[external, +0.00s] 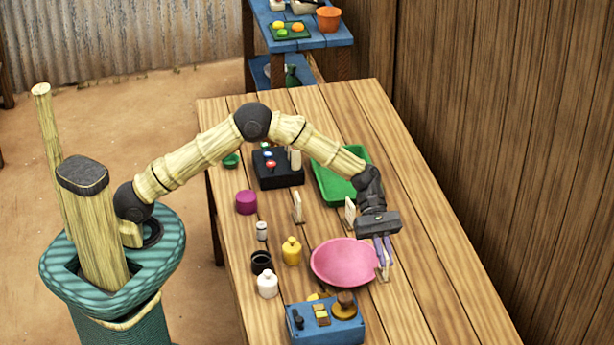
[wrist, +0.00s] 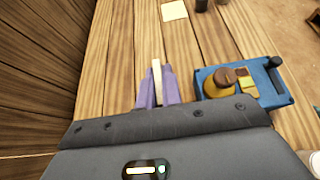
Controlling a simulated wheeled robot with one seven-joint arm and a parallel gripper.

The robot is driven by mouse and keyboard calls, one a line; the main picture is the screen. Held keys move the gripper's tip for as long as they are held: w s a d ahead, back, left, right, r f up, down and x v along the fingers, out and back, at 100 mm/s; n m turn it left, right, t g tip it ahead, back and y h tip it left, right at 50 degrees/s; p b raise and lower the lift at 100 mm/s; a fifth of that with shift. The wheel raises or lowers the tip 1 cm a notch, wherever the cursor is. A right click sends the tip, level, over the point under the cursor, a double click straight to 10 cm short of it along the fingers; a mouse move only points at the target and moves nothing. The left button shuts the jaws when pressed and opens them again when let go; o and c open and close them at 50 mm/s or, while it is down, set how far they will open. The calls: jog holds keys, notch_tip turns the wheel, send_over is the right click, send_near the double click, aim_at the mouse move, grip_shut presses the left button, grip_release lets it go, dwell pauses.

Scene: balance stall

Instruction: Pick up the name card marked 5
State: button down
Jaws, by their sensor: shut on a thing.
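My gripper (external: 385,252) reaches down over the right side of the table, just right of the pink bowl. Its purple fingers are shut on a thin, pale name card (external: 383,271). In the wrist view the card (wrist: 157,75) shows edge-on between the two fingers (wrist: 157,88). Its face and number cannot be read. I cannot tell whether its lower edge touches the table. Other upright pale cards stand farther back: one (external: 297,207) near the table's middle, one (external: 350,212) by the green tray and one (external: 294,158) by the black box. Their marks are not readable.
The pink bowl (external: 343,263) is close left of my gripper. A blue box (external: 330,328) with a brown knob stands at the near end. Bottles and cups, including a yellow bottle (external: 291,252), stand on the left. The table's right strip (external: 430,240) is clear.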

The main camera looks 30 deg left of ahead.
notch_tip(320, 180, up, 14)
